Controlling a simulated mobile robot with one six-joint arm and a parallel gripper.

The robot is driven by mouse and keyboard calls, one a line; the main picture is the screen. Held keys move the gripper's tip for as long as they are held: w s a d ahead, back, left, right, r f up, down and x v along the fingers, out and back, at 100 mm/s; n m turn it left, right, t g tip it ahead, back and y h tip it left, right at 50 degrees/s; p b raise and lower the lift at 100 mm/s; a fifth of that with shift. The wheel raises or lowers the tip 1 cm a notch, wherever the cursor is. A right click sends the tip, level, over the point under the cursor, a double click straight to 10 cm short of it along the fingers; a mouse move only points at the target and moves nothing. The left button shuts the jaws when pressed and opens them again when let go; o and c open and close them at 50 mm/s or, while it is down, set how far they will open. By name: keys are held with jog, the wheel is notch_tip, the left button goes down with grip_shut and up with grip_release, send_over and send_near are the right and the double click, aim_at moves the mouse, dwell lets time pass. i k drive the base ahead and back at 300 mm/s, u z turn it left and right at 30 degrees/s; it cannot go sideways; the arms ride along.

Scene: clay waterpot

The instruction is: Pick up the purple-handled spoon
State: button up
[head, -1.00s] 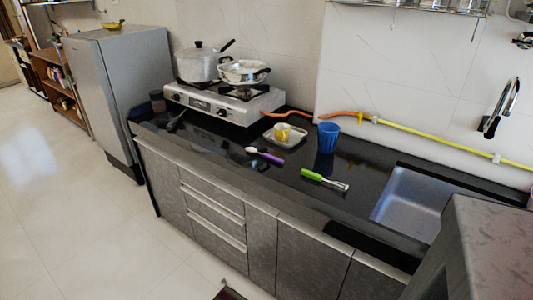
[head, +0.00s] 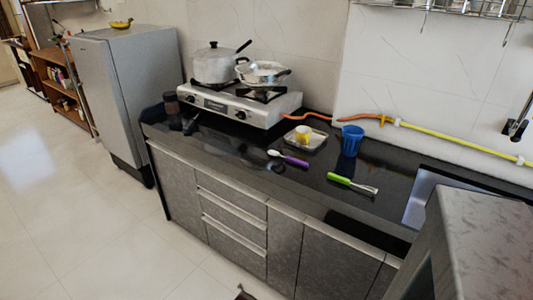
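The purple-handled spoon (head: 289,159) lies on the black countertop (head: 225,150), in front of the small tray. Its pale bowl end points left and its purple handle points right. Nothing covers it. My gripper does not clearly show in the head view. A small dark and reddish shape is cut off at the bottom edge, and I cannot tell what it is.
A green-handled utensil (head: 352,184) lies right of the spoon. A blue cup (head: 352,138) and a tray (head: 319,142) with a yellow cup (head: 303,134) stand behind. The stove (head: 235,104) holds two pots. A grey block (head: 490,245) fills the lower right. Floor (head: 100,230) is clear at left.

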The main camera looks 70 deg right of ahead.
aim_at(273, 152)
jog(key=z, duration=0.15)
jog(key=i, duration=0.75)
jog(key=z, duration=1.05)
jog(key=k, duration=0.55)
jog(key=u, duration=0.1)
jog(key=i, duration=0.3)
